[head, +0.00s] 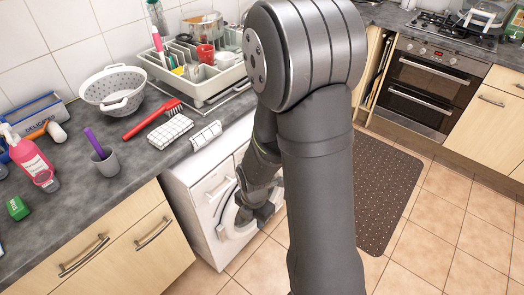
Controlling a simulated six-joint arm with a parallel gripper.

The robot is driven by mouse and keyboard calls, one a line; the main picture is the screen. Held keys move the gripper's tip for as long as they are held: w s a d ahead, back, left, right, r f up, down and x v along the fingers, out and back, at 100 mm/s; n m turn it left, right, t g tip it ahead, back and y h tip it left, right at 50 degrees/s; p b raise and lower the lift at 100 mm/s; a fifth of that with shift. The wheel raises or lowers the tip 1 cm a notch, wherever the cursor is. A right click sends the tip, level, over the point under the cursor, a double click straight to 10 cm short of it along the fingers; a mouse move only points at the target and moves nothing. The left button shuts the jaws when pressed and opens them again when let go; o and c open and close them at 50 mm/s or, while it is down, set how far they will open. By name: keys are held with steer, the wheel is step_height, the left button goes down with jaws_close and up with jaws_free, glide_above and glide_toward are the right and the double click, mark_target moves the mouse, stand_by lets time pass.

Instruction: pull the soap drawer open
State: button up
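The white washing machine (190,215) stands under the counter, left of my arm. The soap drawer (208,180) appears as a panel at the upper left of its front; I cannot tell whether it sits fully flush. A dark handle shows low on that panel. The round door (228,222) is below it. My gripper (262,213) is dark and small here, in front of the door and lower right of the drawer. My own arm hides part of it and the right part of the machine. Whether its fingers are open, or touch the machine, cannot be made out.
The counter (90,215) overhangs the machine, with cloths (170,131), a red brush (153,119) and a dish rack (215,90) on it. Cupboards with bar handles (84,256) are at the left. A dark mat (385,185) lies on the tiled floor.

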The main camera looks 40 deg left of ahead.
steer(key=w+f+t+y, duration=0.2)
steer(key=w+f, duration=0.2)
steer(key=w, duration=0.2)
steer(key=g+y, duration=0.2)
steer(key=y, duration=1.2)
glide_toward(223, 189)
steer(key=a, duration=0.3)
steer(key=a+f, duration=0.1)
steer(key=a, duration=0.2)
steer(key=a+f, duration=0.1)
steer(key=a, duration=0.2)
steer(key=shift+a+f, duration=0.15)
steer(key=shift+a, duration=0.25)
jaws_close()
